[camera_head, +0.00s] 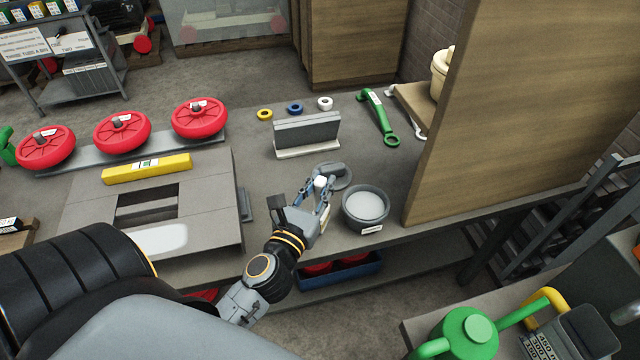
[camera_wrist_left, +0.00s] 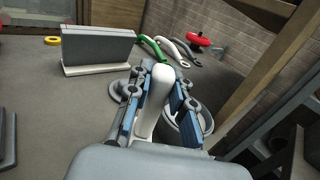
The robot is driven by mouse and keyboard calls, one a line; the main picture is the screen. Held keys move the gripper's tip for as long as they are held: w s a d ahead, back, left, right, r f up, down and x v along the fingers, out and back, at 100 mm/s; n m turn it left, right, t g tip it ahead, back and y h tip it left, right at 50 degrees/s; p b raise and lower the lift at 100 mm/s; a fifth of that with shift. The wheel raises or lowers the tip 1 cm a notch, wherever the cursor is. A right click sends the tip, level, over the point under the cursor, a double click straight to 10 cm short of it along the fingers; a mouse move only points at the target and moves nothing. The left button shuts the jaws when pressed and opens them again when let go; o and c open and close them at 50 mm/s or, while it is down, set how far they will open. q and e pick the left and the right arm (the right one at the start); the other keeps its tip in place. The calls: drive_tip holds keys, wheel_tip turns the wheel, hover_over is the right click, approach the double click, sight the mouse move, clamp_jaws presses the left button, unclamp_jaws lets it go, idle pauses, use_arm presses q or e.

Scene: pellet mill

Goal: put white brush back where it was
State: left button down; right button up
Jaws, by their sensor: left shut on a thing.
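My left gripper (camera_head: 324,192) is shut on the white brush (camera_head: 320,182). In the left wrist view the pale handle of the brush (camera_wrist_left: 155,105) stands between the two blue fingers (camera_wrist_left: 158,100); its lower end is hidden by the gripper. A round grey dish or base (camera_head: 337,176) lies on the table just behind the gripper and partly shows in the left wrist view (camera_wrist_left: 122,91). I cannot tell whether the brush touches it. A grey bowl with whitish contents (camera_head: 347,208) stands close to the right of the gripper. My right gripper is not in view.
A grey block on a white base (camera_head: 307,133) stands behind. Yellow, blue and white rings (camera_head: 295,109) and a green wrench (camera_head: 380,118) lie farther back. Red wheels (camera_head: 122,132) and a yellow bar (camera_head: 147,169) are left. A wooden panel (camera_head: 510,110) bounds the right.

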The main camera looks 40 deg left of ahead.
use_arm(q)
drive_tip(key=shift+f+b, duration=0.35)
drive_tip(key=shift+f, duration=0.35)
idle(0.3)
drive_tip(key=c, duration=1.1)
unclamp_jaws()
drive_tip(key=shift+o, duration=0.4)
drive_tip(key=o, duration=1)
drive_tip(key=shift+s+f, duration=0.1)
